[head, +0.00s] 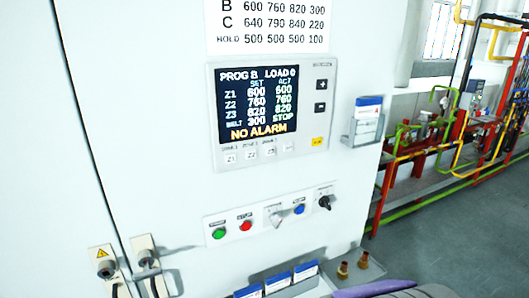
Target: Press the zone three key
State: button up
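The zone three key (270,152) is a small pale key marked Z3, in the row under the screen of the control panel (318,110). The Z1 key (231,159) and Z2 key (251,155) are to its left. The screen (258,104) reads PROG B, LOAD 0, with Z1 600/600, Z2 760/760, Z3 820/820, belt 300 and STOP, and NO ALARM in yellow. Nothing covers the keys.
Below are a green button (219,233), red button (246,226), blue button (299,210) and black selector (325,202). A card holder (367,122) juts out at right. A low shelf (368,272) carries brass pieces. Coloured pipes (430,140) stand beyond open floor.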

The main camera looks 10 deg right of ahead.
grip_shut()
dwell(0.5)
dwell(0.7)
